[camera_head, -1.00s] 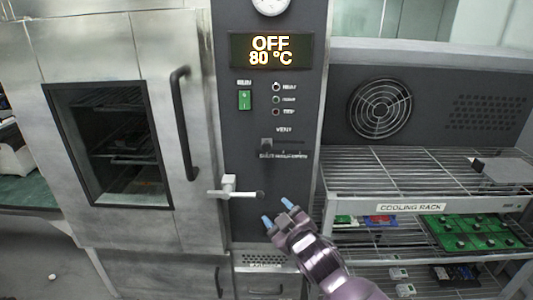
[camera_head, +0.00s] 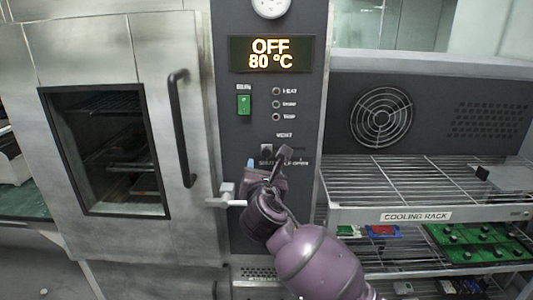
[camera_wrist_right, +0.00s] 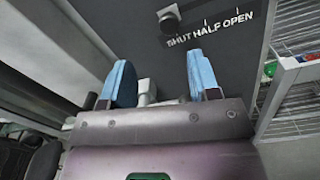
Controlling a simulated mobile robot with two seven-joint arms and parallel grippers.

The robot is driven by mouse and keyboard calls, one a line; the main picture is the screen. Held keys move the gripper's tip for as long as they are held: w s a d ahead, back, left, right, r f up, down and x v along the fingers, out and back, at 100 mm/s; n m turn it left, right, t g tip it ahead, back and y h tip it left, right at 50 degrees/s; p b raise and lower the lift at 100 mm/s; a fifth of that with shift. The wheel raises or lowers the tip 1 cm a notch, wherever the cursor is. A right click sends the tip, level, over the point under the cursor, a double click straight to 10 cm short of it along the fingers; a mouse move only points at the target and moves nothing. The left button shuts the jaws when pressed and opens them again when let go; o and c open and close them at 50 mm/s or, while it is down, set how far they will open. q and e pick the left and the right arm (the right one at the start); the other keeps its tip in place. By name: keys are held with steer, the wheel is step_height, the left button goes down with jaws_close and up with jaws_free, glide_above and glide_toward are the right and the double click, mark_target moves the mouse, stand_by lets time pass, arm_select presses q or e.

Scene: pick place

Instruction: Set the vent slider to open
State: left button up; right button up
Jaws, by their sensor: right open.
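The vent slider is a small dark knob (camera_head: 266,148) under the vent label on the oven's dark control panel. In the right wrist view the knob (camera_wrist_right: 168,18) stands above the word SHUT, at the left end of the row of marks SHUT, HALF, OPEN (camera_wrist_right: 210,30). My right gripper (camera_head: 267,160) is in front of the panel just below the slider and partly covers its label. In the right wrist view its two blue fingertips (camera_wrist_right: 160,65) are apart with nothing held, and the knob lies beyond them. My left gripper is not in view.
A white door latch (camera_head: 227,191) sticks out just left of my right gripper. The oven door with its dark handle (camera_head: 181,128) is on the left. A wire cooling rack (camera_head: 400,180) stands on the right. A green switch (camera_head: 244,104) is above the slider.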

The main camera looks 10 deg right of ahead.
mark_target(267, 153)
steer(key=w+d, duration=0.1)
steer(key=w, duration=0.2)
steer(key=w+d+n, duration=0.1)
steer(key=w, duration=0.2)
steer(key=w+d+n+b, duration=0.1)
steer(key=w, duration=0.2)
steer(key=shift+f+h, duration=0.25)
steer(key=shift+h, duration=0.05)
steer(key=shift+w+d+r, duration=0.1)
steer(key=shift+w+d, duration=0.1)
steer(key=shift+w, duration=0.45)
jaws_close()
steer(key=shift+d, duration=0.1)
